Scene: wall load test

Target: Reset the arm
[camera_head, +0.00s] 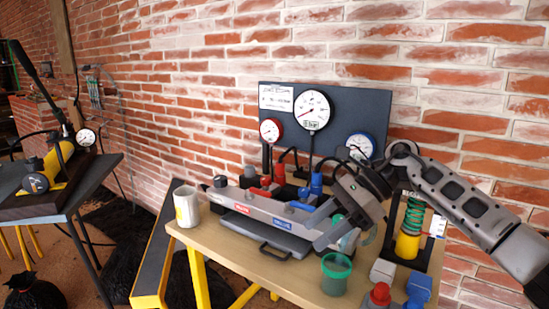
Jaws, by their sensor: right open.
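My right arm (470,205) comes in from the right edge and bends over the right part of the wooden workbench. My right gripper (338,234) hangs at its end, pointing down over the front right of the grey test unit (255,212). The gripper is open, and I see nothing held in it. It hides part of the unit and the blue fittings behind it. I cannot tell whether it touches the unit. My left gripper is not in view.
A gauge panel (350,115) stands behind the unit. A yellow cylinder with a green spring (408,243) and red and blue pieces are at right. A brick wall (200,80) closes the back.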

